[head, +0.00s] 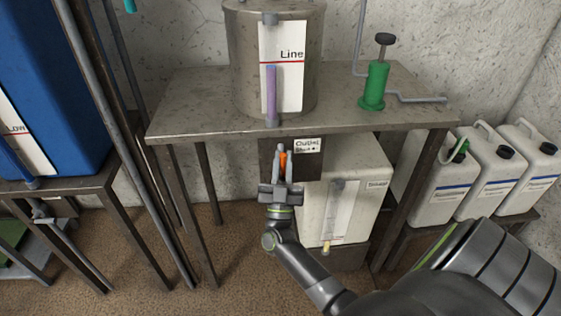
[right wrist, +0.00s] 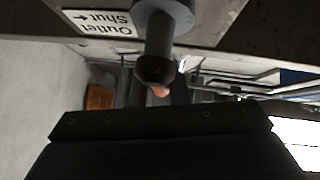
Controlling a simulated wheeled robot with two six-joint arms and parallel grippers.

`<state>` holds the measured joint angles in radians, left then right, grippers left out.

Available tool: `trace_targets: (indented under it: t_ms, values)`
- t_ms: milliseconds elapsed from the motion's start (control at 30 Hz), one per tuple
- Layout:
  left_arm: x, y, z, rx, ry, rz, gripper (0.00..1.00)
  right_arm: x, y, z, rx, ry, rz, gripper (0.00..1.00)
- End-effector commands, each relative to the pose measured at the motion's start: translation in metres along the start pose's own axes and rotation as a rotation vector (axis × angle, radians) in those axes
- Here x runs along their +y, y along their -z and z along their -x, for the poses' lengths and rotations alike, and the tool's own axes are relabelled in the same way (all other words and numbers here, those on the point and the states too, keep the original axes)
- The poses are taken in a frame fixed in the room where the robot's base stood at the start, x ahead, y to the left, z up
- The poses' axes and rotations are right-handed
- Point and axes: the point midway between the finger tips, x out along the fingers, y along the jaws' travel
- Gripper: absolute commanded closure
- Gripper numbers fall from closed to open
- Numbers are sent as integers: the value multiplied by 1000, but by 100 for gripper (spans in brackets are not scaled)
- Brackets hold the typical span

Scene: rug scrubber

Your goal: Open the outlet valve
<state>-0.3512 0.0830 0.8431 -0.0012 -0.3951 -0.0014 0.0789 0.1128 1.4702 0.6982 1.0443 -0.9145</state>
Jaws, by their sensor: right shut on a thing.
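The outlet valve has an orange handle (head: 284,161) in front of a dark plate under the steel table. A white label (head: 307,146) reading "Outlet Shut" with an arrow is beside it. My right gripper (head: 281,155) points up at the valve and is shut on the orange handle, hiding much of it. In the right wrist view a grey pipe (right wrist: 160,30) ends in a dark fitting, with a bit of orange (right wrist: 160,91) showing below. The label (right wrist: 98,20) appears upside down there. My left gripper is not in view.
A metal tank (head: 245,60) with a level gauge marked "Line" stands on the table (head: 190,108), beside a green hand pump (head: 375,85). A white container (head: 360,205) sits below right. Several white jugs (head: 488,172) stand at right, and a blue tank (head: 60,90) at left.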

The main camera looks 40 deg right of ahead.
Motion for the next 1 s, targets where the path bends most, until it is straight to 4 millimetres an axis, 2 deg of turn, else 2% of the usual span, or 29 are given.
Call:
trace_targets:
  t_ms: [533, 567, 700, 1000]
  values:
    - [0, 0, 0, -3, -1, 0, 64, 2, -1, 1, -9, -21, -22, 100]
    - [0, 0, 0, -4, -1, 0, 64, 2, -1, 1, -9, -21, -22, 83]
    - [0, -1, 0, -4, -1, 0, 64, 2, -1, 1, -8, -20, -21, 65]
    - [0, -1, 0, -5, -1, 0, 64, 2, -1, 1, -6, -19, -19, 63]
